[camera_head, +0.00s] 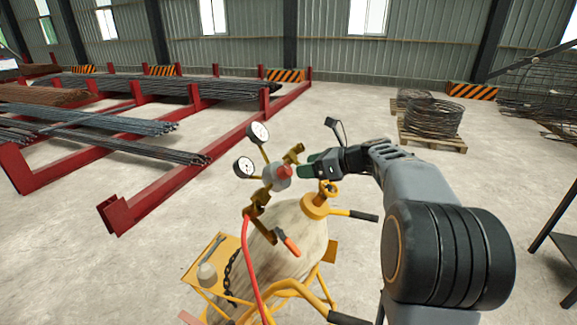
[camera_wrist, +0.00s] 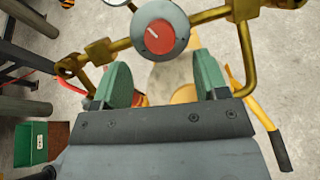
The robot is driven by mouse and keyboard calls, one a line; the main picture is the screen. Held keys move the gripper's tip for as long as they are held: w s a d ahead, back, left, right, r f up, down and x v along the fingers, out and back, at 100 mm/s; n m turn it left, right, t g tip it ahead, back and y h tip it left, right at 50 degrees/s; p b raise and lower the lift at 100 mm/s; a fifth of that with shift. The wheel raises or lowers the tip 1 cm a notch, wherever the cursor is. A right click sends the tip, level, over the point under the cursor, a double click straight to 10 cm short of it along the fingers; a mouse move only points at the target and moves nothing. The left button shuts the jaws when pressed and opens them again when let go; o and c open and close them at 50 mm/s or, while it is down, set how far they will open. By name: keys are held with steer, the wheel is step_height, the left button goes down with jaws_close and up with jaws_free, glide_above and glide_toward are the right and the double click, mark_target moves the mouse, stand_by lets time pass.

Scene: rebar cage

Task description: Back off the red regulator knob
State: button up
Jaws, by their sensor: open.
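The red regulator knob (camera_head: 284,171) sits on the front of a grey round regulator body (camera_head: 272,178) with brass fittings and two white-faced gauges (camera_head: 258,132). The knob also shows in the wrist view (camera_wrist: 160,37), face on, with a short white mark on it. My gripper (camera_head: 309,168) is open, its green finger pads pointing at the knob from the right. In the wrist view my gripper (camera_wrist: 162,80) has one pad on each side below the knob, with nothing between them. The pads look apart from the knob; the exact depth gap is hard to tell.
The regulator stands above a pale cylinder (camera_head: 290,240) on a yellow cart (camera_head: 210,262). A red hose (camera_head: 248,270) and an orange-handled valve (camera_head: 290,243) hang close below. Red racks (camera_head: 190,165) with rebar lie to the left. Wire coils (camera_head: 432,118) stand on a pallet at back right.

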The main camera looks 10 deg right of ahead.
mark_target(289, 169)
steer(key=p+x, duration=0.1)
steer(key=x, duration=0.5)
steer(key=shift+a+f, duration=0.15)
steer(key=shift+c, duration=0.5)
steer(key=c, duration=0.8)
